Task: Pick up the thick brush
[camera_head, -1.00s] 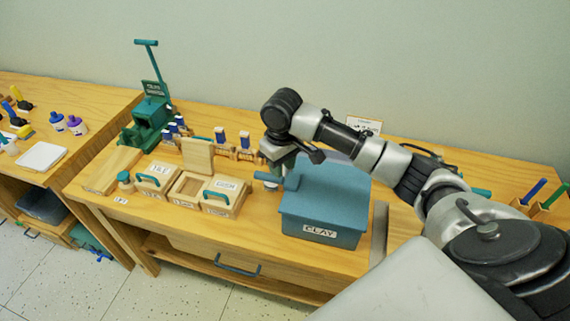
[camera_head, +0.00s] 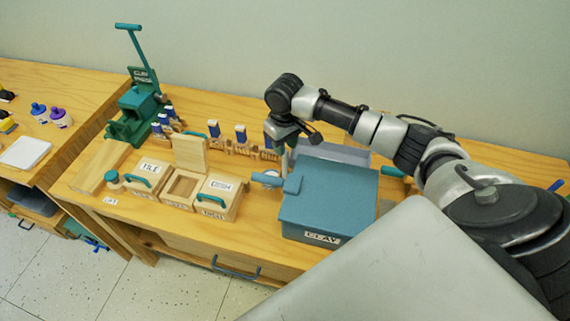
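I cannot pick out the thick brush for certain. Several small blue-and-white topped tools stand at the back of the table, among them one blue-topped tool (camera_head: 240,134) left of my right gripper. A blue handle (camera_head: 557,185) shows at the far right edge, its lower part hidden by my arm. My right gripper (camera_head: 279,150) points down behind the left back corner of the blue CLAY box (camera_head: 330,205). Its fingertips are small and partly hidden, so its opening and any contents are unclear. My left gripper is out of view.
Wooden lidded boxes (camera_head: 180,202), one marked TILE, stand left of the CLAY box. A green press (camera_head: 133,112) with a tall lever stands at the back left. Purple and blue bottles (camera_head: 60,117) are on the left table.

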